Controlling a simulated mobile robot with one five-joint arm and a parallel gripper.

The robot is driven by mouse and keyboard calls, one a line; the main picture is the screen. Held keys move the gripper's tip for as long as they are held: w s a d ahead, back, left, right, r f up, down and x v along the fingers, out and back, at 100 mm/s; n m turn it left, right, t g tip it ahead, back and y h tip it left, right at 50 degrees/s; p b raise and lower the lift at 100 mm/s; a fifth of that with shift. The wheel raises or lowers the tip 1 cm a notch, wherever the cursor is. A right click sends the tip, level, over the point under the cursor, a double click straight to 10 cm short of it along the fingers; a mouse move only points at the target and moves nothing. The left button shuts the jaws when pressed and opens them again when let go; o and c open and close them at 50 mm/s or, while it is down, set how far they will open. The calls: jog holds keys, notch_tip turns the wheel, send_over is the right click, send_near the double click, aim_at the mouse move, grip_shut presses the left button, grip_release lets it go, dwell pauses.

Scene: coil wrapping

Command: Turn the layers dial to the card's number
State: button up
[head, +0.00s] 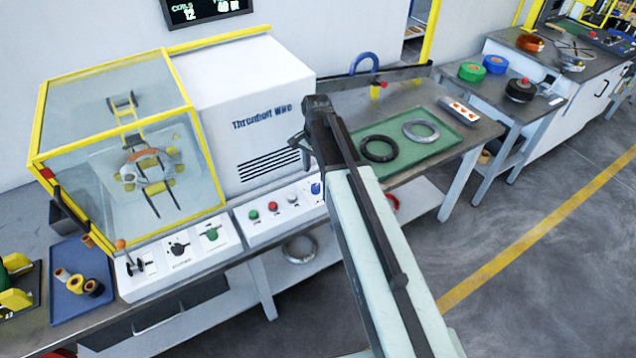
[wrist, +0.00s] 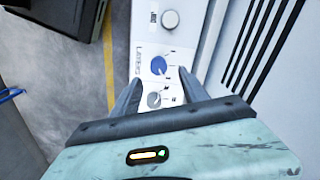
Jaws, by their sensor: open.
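The layers dial is a round blue knob with a pale pointer mark, on the white control panel. In the wrist view the blue dial (wrist: 158,66) sits just beyond and between the fingertips, beside lettering that seems to read "LAYERS". In the head view the blue dial (head: 315,188) is at the panel's right end. My gripper (wrist: 160,76) is open, its two grey fingers pointing at the panel; I see no contact with the dial. In the head view my gripper (head: 301,142) is partly hidden by my arm. I cannot identify the card or read its number.
A pale knob (wrist: 170,19) and a grey knob (wrist: 153,100) flank the blue dial. The white wrapping machine (head: 250,90) rises behind the panel. To the right, a green mat (head: 400,165) carries a black coil (head: 379,148) and a grey coil (head: 421,130).

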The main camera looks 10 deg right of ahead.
aim_at(315, 186)
notch_tip(315, 186, down, 7)
jog(key=b, duration=0.6)
jog(key=shift+f, duration=0.15)
